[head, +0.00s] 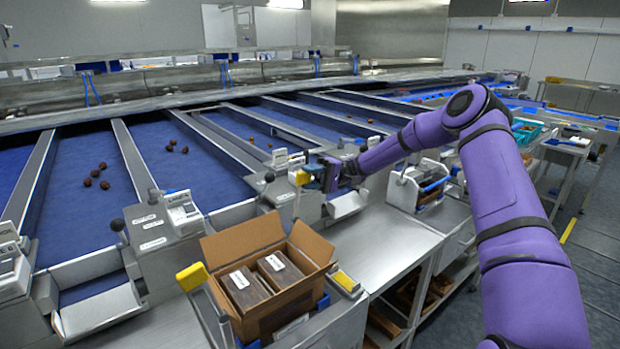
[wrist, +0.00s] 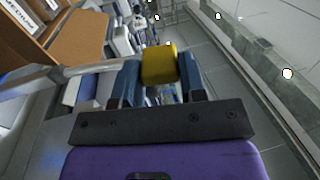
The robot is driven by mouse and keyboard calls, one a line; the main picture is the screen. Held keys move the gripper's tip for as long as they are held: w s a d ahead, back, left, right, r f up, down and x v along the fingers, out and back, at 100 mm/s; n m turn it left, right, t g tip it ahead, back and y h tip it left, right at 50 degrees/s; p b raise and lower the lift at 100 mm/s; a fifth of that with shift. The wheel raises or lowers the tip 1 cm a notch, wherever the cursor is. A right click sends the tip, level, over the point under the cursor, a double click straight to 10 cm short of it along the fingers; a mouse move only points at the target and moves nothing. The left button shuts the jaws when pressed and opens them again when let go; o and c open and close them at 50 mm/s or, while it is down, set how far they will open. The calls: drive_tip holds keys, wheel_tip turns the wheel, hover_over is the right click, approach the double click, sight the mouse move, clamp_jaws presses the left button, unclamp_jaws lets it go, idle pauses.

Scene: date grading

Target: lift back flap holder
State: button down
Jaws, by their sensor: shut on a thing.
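The back flap holder has a yellow end (head: 302,178), seen at the tip of my gripper (head: 322,177) behind the open box. In the wrist view its yellow block (wrist: 159,64) sits between the blue fingers of my gripper (wrist: 160,75), which is shut on it. A pale metal bar (wrist: 75,70) runs left from near the block. The cardboard box (head: 262,322) stands open at the front with dark packs inside. Its flaps stand up or lean outward; one shows in the wrist view (wrist: 78,38). Another yellow holder end (head: 192,276) is at the box's left side.
Blue sorting lanes (head: 85,215) with several dates lie at the back left, split by metal rails. A metal worktable (head: 385,240) is mostly clear right of the box. A yellow-topped item (head: 345,281) sits beside the box.

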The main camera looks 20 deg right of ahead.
drive_tip(key=c, duration=0.7)
unclamp_jaws()
drive_tip(key=shift+d, duration=0.1)
drive_tip(key=v, duration=1)
drive_tip(key=shift+w+d+f, duration=0.15)
drive_tip(key=shift+d, duration=0.25)
